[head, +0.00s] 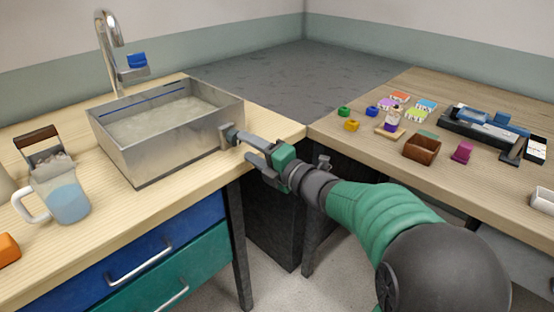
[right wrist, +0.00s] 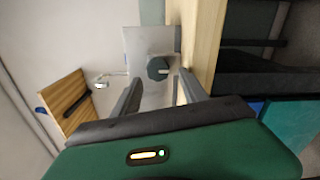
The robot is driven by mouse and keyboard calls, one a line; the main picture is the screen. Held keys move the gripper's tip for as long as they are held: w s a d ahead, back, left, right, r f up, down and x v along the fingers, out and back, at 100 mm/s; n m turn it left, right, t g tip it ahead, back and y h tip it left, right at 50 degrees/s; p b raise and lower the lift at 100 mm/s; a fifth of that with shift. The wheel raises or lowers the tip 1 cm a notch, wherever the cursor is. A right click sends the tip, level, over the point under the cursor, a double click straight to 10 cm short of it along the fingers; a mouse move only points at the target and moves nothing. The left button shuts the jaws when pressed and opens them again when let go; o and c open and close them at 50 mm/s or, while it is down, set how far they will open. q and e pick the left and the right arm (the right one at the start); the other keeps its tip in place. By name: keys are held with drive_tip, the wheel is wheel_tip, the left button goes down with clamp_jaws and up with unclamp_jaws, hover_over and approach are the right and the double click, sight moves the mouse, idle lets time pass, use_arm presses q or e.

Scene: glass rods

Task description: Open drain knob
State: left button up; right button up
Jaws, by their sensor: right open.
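The metal sink basin (head: 150,151) stands on the left wooden counter and holds greyish water. The drain knob (head: 228,134) is on the basin's right-hand wall, partly hidden by my gripper in the head view. In the right wrist view the knob (right wrist: 158,68) is a round dark grey disc with a light mark, on the metal wall (right wrist: 137,42). My right gripper (head: 244,147) is open right in front of the knob. Its fingers (right wrist: 159,78) lie on either side of the knob in the wrist view; contact cannot be told. My left gripper is not in view.
A faucet (head: 110,45) rises behind the basin. A jug (head: 65,195) with bluish liquid stands on the counter's left part. The right table (head: 365,153) carries small coloured blocks, a brown box (head: 422,146) and a blue-black device (head: 480,128).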

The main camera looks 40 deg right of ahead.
drive_tip(key=s+d+p, duration=0.1)
drive_tip(key=s+p, duration=0.1)
drive_tip(key=s, duration=1)
drive_tip(key=shift+s, duration=0.4)
drive_tip(key=shift+d, duration=0.1)
drive_tip(key=w+a+f+m+g+h, duration=0.2)
drive_tip(key=w+f+m+g+h, duration=0.3)
drive_tip(key=f+m, duration=0.8)
drive_tip(key=s+a+f+m+g+y, duration=0.3)
drive_tip(key=s+a+f+m+g, duration=0.6)
drive_tip(key=a+f, duration=0.65)
wheel_tip(320, 180, up, 32)
drive_tip(key=s+g+p, duration=0.1)
drive_tip(key=p, duration=3.1)
drive_tip(key=shift+s+a+r+n, duration=0.15)
drive_tip(key=shift+s+a+n, duration=0.15)
